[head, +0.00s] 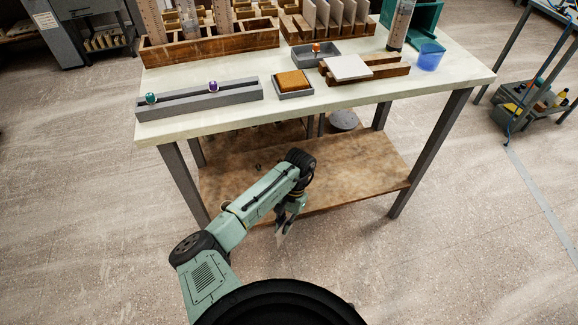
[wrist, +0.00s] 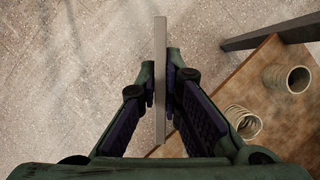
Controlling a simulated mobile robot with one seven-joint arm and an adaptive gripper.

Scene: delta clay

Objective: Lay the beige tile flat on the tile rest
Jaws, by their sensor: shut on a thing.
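My gripper (wrist: 161,90) is shut on a thin grey-beige tile (wrist: 160,70), seen edge-on between the fingers in the wrist view. Its faces are hidden, so I cannot tell its exact colour. In the head view my gripper (head: 290,222) hangs low in front of the table, below its top; the tile is hard to make out there. The wooden tile rest (head: 392,71), two rails, stands on the table toward the right. A pale cream tile (head: 347,67) lies on its left part, with the right part bare.
Near the rest are a tray with an orange-brown block (head: 293,83), a grey grooved bar (head: 200,101), a blue cup (head: 430,57) and a clear cylinder (head: 400,25). A rack of upright tiles (head: 325,27) is behind. The lower wooden shelf (head: 335,175) is close to my gripper.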

